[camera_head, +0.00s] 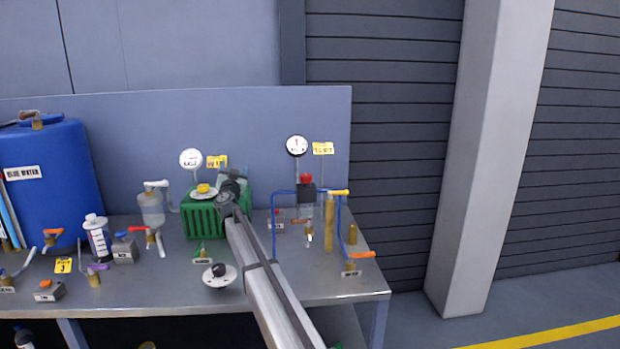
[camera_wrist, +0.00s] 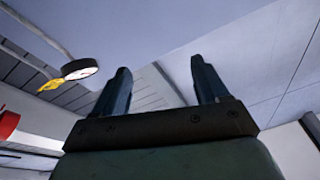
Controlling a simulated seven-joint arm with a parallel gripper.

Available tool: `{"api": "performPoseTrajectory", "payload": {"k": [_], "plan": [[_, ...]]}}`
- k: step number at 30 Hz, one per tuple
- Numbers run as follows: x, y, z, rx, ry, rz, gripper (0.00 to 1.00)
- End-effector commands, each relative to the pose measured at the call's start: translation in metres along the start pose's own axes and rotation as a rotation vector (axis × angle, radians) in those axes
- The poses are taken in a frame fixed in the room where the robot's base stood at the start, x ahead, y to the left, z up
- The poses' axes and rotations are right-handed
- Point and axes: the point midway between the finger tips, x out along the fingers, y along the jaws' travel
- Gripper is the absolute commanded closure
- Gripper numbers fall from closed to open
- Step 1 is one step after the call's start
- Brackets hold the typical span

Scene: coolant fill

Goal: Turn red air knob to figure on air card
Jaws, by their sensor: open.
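The red air knob (camera_head: 306,178) sits on top of a dark regulator body on the right half of the bench. A round white gauge (camera_head: 297,145) stands behind it. The yellow air card (camera_head: 323,148) is beside the gauge; its print is too small to read. My gripper (camera_head: 232,183) is left of the red knob, by the green block, apart from the knob. In the wrist view my gripper's fingers (camera_wrist: 160,75) are spread with nothing between them. That view shows a red knob (camera_wrist: 8,124) cut by the left edge, with a gauge (camera_wrist: 80,69) and yellow card (camera_wrist: 50,85) above it.
A green finned block (camera_head: 203,222) with a yellow cap stands left of my gripper. Blue pipes (camera_head: 273,225) and orange-handled valves (camera_head: 362,254) surround the regulator. A blue tank (camera_head: 50,165) and several small valves fill the left. A back panel (camera_head: 120,130) rises behind the bench.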

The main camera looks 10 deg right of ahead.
Motion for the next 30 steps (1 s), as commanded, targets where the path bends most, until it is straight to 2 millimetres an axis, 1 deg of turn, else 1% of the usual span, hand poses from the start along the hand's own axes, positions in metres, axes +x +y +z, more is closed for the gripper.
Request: {"api": "performPoseTrajectory", "payload": {"k": [1, 3, 7, 11, 12, 15, 18, 22, 26, 30], "plan": [[0.011, 0.012, -0.002, -0.003, 0.027, 0.073, 0.26], [0.016, 0.032, -0.007, -0.015, 0.06, 0.185, 0.26], [0.014, 0.069, -0.012, -0.056, 0.092, 0.402, 0.26], [-0.003, 0.106, -0.014, -0.12, 0.084, 0.626, 0.26], [-0.011, 0.116, -0.014, -0.145, 0.074, 0.693, 0.26], [-0.031, 0.137, -0.015, -0.212, 0.04, 0.839, 0.26], [-0.048, 0.151, -0.017, -0.282, 0.007, 0.95, 0.26], [-0.061, 0.159, -0.021, -0.369, -0.029, 1.03, 0.26], [-0.061, 0.16, -0.021, -0.411, -0.052, 1.033, 0.26], [-0.056, 0.168, -0.023, -0.421, -0.056, 1.034, 0.26]]}}
